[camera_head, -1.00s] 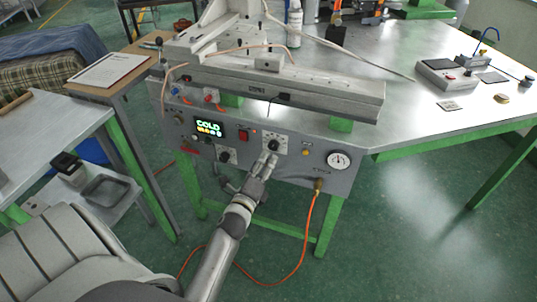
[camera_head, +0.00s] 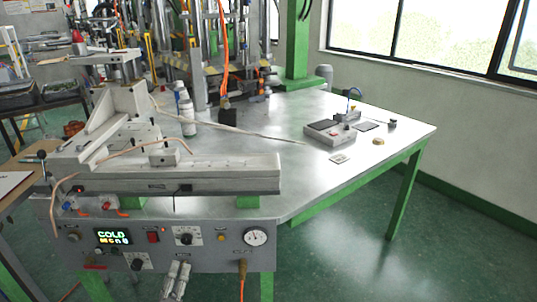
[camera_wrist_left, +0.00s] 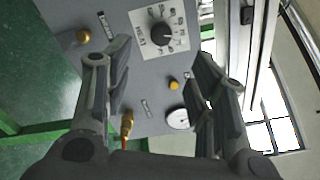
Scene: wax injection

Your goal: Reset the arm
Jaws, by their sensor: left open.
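My left gripper (camera_head: 177,276) shows at the bottom of the head view, just below the control panel (camera_head: 205,254) of the wax injection machine. In the left wrist view its two dark fingers (camera_wrist_left: 160,105) are spread apart with nothing between them. Between and beyond them are the black heat knob (camera_wrist_left: 162,34) on its white dial plate, a brass fitting (camera_wrist_left: 127,124) and a round gauge (camera_wrist_left: 178,118). In the head view the same knob (camera_head: 186,239) sits above the fingertips, apart from them. The display (camera_head: 113,236) reads COLD. My right gripper is not in view.
The metal table (camera_head: 260,135) extends behind the machine. It carries a white bottle (camera_head: 187,117), a dark block (camera_head: 228,115) and a grey device with a red button (camera_head: 330,132). A side table with a sheet (camera_head: 10,182) is at the left. Green floor lies open at the right.

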